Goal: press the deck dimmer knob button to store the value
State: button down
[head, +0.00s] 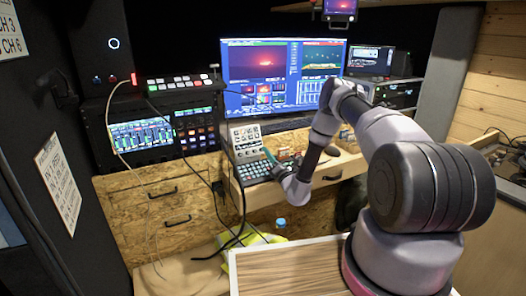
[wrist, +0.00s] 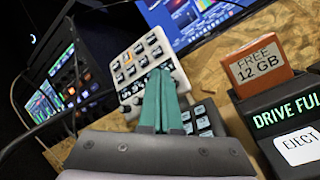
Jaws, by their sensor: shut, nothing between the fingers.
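A pale control deck (head: 246,137) with rows of dark square keys stands tilted on the desk, in front of the monitor. In the wrist view the deck (wrist: 142,52) is behind my fingers, with small knobs along its lower part. The fingers hide part of that lower area, and I cannot tell which knob is the dimmer. My gripper (head: 268,153) is at the deck's lower right in the head view. Its teal fingers (wrist: 160,76) are shut together and empty, and they point at the deck's lower part. Contact cannot be told.
A dark keypad (head: 258,171) lies in front of the deck. A black drive box (wrist: 285,125) with an orange FREE 12 GB card (wrist: 261,70) stands to the right in the wrist view. The lit monitor (head: 282,72) is behind. A switcher (head: 180,84) is at left.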

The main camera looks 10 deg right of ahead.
jog(key=shift+w, duration=0.15)
jog(key=shift+w+a+f, duration=0.1)
jog(key=shift+w+f, duration=0.05)
jog(key=shift+w, duration=0.1)
jog(key=shift+w+a+f, duration=0.1)
jog(key=shift+w, duration=0.1)
dwell(0.8)
jog(key=shift+s+r, duration=0.3)
jog(key=shift+s, duration=0.3)
jog(key=shift+d, duration=0.2)
jog(key=shift+s+d+r, duration=0.25)
jog(key=shift+s+r, duration=0.1)
jog(key=shift+s, duration=0.4)
jog(key=shift+s+d+r, duration=0.2)
jog(key=shift+s+r, duration=0.1)
jog(key=shift+s, duration=0.4)
jog(key=shift+s+d+r, duration=0.25)
jog(key=shift+s+r, duration=0.1)
jog(key=shift+s, duration=0.4)
jog(key=shift+r, duration=0.1)
